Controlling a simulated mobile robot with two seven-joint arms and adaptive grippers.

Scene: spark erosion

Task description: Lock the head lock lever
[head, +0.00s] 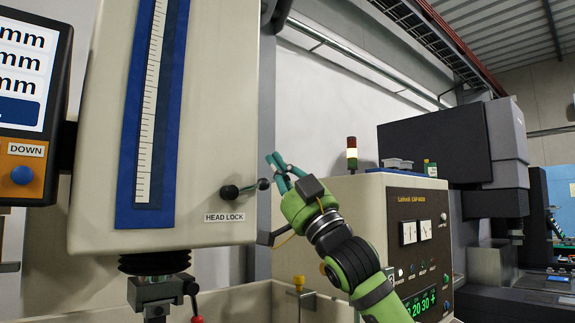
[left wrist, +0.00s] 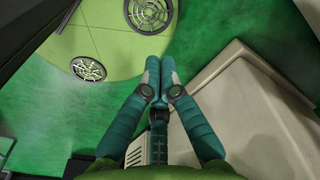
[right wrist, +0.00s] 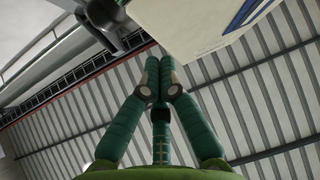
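The head lock lever (head: 243,189) is on the lower right of the machine head's front face, just above the HEAD LOCK label (head: 224,217). My left gripper (left wrist: 158,72) is shut and empty over the floor, outside the head view.
The beige machine head (head: 205,120) carries a blue-edged scale (head: 150,110). A control screen with a DOWN button (head: 22,175) is at left. A power cabinet (head: 350,205) stands behind my right arm. Below the head is a tank rim (head: 245,298).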

